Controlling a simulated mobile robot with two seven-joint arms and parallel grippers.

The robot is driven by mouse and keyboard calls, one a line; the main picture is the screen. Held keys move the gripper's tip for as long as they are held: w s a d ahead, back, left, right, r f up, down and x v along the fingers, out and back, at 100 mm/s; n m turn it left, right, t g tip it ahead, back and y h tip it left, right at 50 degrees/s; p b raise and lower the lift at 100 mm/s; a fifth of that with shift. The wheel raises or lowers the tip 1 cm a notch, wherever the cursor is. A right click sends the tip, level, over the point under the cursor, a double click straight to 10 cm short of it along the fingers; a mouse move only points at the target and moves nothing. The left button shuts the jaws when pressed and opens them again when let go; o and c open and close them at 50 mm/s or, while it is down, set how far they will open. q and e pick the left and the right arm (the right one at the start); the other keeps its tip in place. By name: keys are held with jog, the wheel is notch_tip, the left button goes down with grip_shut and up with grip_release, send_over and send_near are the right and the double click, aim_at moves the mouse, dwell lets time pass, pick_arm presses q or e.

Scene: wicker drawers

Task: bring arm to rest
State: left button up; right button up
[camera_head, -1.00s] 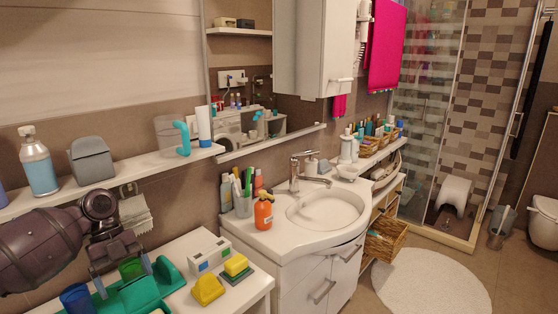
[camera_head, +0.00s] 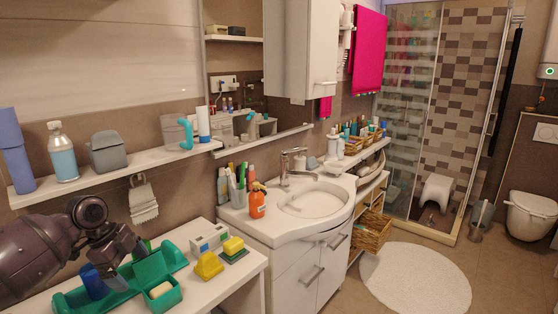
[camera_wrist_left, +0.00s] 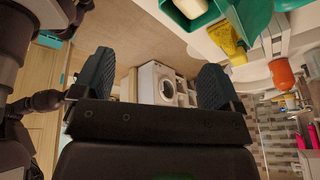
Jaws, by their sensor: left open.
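My left arm comes in from the left of the head view. The wicker drawers (camera_head: 371,233) are under the shelf beyond the sink, with one basket pulled outward. My right gripper is not in view.
The floor near the round white rug (camera_head: 415,280) is open.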

pick_arm(q)
jog(key=w+d+f+n+t, duration=0.2)
jog(key=w+d+n+t, duration=0.3)
jog(key=n+t, duration=0.15)
jog(key=s+d+f+n+t, duration=0.4)
jog(key=s+n+t, duration=0.1)
jog(key=s+t, duration=0.1)
jog(key=s+f+n+y, duration=0.1)
jog(key=s+f+n, duration=0.1)
jog(key=s+f, duration=0.3)
jog(key=s+a+f+n+g+y, duration=0.1)
jog(key=s+f, duration=0.5)
jog(key=s, duration=0.7)
jog(key=s+a+f+n+g+y, duration=0.1)
jog(key=s+f+n+y, duration=0.1)
jog(key=s+f, duration=0.4)
jog(key=s+n, duration=0.1)
jog(key=s, duration=0.3)
jog(key=shift+f, duration=0.25)
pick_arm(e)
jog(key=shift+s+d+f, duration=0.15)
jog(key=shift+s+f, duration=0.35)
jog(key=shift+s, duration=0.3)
pick_arm(q)
jog(key=shift+n, duration=0.25)
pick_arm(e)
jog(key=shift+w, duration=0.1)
